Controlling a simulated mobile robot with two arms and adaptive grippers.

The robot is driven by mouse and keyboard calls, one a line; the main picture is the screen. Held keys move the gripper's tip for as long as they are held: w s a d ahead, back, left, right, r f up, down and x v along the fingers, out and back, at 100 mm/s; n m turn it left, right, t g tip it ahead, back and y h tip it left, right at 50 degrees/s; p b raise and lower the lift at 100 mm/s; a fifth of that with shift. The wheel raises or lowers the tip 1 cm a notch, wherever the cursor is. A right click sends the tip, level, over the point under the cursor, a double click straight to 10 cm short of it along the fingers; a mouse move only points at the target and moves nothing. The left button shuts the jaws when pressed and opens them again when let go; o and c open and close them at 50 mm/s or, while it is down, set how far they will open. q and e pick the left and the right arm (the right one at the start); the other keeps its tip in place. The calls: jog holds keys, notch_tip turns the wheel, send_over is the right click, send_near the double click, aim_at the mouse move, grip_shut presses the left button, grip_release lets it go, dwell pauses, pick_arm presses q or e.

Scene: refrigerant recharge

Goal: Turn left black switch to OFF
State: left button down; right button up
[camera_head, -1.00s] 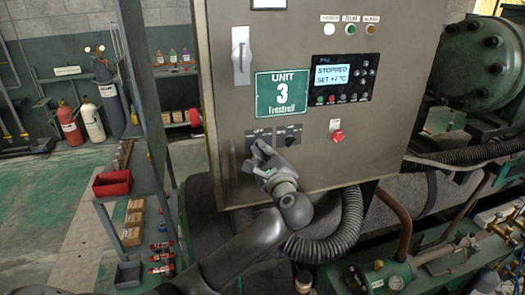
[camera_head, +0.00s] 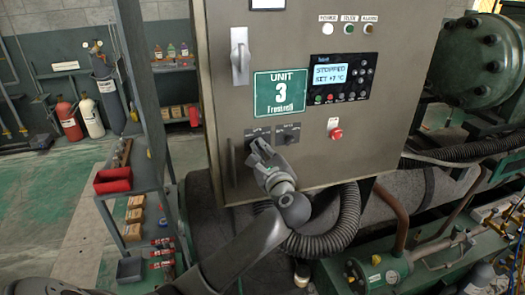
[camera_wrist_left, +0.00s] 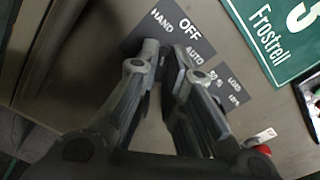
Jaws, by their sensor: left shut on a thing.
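The left black switch sits on a black label plate (camera_head: 250,134) low on the grey control cabinet. In the wrist view this plate (camera_wrist_left: 190,24) reads HAND, OFF and AUTO. My left gripper (camera_head: 258,149) is at this switch, its fingertips against the plate. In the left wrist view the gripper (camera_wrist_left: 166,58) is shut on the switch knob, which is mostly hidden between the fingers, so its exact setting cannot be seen. The right black switch (camera_head: 289,136) is just to the right. My right gripper is not in view.
A red button (camera_head: 336,133) is right of the switches. A green UNIT 3 sign (camera_head: 280,93) and a display reading STOPPED (camera_head: 330,75) are above. A shelf with a red bin (camera_head: 113,181) stands left.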

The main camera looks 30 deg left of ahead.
pick_arm(q)
jog(key=shift+r+m+p, duration=0.1)
jog(key=shift+m+p, duration=0.6)
jog(key=shift+m, duration=0.4)
jog(key=shift+p, duration=0.5)
jog(key=shift+m+p, duration=0.7)
jog(key=shift+m, duration=0.4)
